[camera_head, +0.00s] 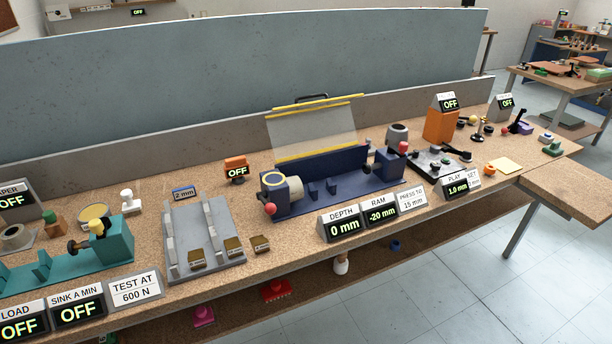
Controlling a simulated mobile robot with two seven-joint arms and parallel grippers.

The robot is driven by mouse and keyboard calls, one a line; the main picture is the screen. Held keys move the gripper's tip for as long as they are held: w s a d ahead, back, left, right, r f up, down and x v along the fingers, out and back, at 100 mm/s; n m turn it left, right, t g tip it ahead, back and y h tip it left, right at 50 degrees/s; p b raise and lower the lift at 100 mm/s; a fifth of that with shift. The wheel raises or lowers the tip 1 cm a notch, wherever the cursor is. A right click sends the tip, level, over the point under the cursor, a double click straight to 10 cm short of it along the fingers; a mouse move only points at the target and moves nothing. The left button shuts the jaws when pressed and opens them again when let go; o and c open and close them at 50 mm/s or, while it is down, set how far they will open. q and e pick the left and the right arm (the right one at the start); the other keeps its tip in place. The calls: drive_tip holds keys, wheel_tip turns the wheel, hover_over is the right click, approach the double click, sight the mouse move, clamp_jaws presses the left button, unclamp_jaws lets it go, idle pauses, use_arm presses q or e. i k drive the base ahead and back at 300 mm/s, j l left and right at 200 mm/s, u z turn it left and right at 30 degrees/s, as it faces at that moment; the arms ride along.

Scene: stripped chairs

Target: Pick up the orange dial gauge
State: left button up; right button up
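A small orange block-shaped device (236,162) with a dark display reading OFF stands on the workbench (335,245), behind the grey fixture plate and left of the blue press. It looks like the orange dial gauge, but it is too small to be certain. No gripper or arm of mine shows in the head view.
Around it are a grey slotted fixture (205,262), a 2 mm sign (184,193), a white knobbed part (127,199) and a blue press (340,185) with a clear yellow-edged guard (312,132). A taller orange box (440,127) stands farther right. Readout signs line the front edge.

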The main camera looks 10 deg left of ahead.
sight(235, 168)
drive_tip(key=i+l+u, duration=0.15)
drive_tip(key=l, duration=0.2)
drive_tip(key=i+l+u, duration=0.15)
drive_tip(key=l, duration=0.15)
drive_tip(key=i+l+u, duration=0.15)
drive_tip(key=l, duration=0.25)
drive_tip(key=l+u, duration=0.15)
drive_tip(key=l, duration=0.2)
drive_tip(key=i, duration=0.05)
